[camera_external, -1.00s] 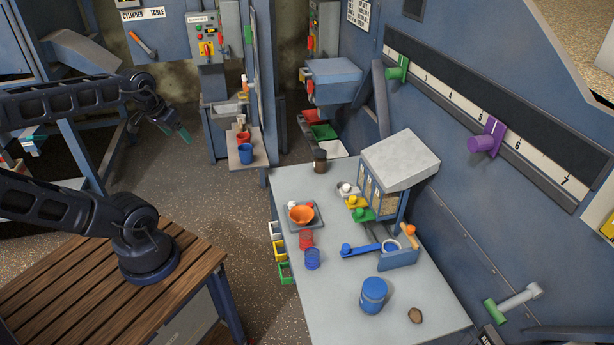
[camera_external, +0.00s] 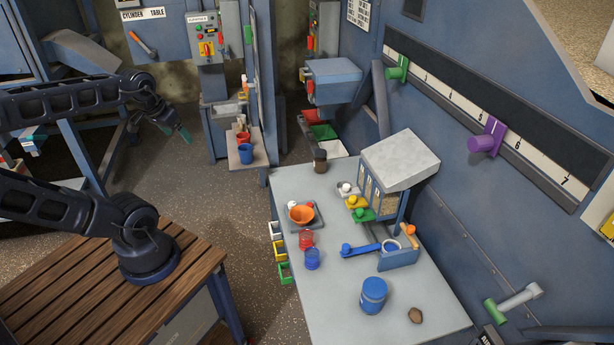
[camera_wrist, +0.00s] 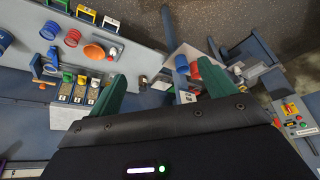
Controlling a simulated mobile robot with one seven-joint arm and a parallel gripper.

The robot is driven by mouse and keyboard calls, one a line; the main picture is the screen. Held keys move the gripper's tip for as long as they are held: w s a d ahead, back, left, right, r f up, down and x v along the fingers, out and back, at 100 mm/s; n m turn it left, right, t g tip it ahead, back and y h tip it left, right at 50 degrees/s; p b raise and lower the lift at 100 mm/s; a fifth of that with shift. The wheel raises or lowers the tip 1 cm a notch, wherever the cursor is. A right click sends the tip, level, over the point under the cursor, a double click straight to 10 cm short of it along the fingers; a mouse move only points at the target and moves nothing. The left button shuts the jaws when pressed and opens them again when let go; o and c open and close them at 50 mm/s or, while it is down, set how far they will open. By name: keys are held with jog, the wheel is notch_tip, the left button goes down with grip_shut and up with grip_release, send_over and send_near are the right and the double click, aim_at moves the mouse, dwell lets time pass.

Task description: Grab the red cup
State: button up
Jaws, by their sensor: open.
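A red cup (camera_external: 243,137) stands on the small shelf to the left of the partition, just behind a blue cup (camera_external: 245,154). In the wrist view the red cup (camera_wrist: 195,70) shows beside the right green finger, next to the blue cup (camera_wrist: 181,63). My gripper (camera_external: 175,132) is in the air to the left of that shelf, apart from the cups. In the wrist view its two green fingers (camera_wrist: 164,72) are spread wide with nothing between them.
The grey table (camera_external: 345,300) holds an orange bowl (camera_external: 301,214), red (camera_external: 306,239) and blue (camera_external: 312,259) ring-like items, a blue jar (camera_external: 373,295) and a dispenser (camera_external: 400,165). A partition (camera_external: 262,80) rises right of the shelf. Open floor lies left of the shelf.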

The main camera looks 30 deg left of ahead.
jog(key=n+g+h, duration=0.1)
jog(key=n+h, duration=0.2)
jog(key=n, duration=2.4)
send_over(245, 140)
jog(key=s+a, duration=0.1)
jog(key=a, duration=0.4)
notch_tip(245, 140, down, 22)
jog(key=x, duration=0.4)
jog(key=shift+d+f, duration=0.1)
jog(key=shift+d, duration=0.05)
jog(key=shift+x, duration=2.95)
jog(key=shift+w, duration=0.15)
jog(key=c, duration=1)
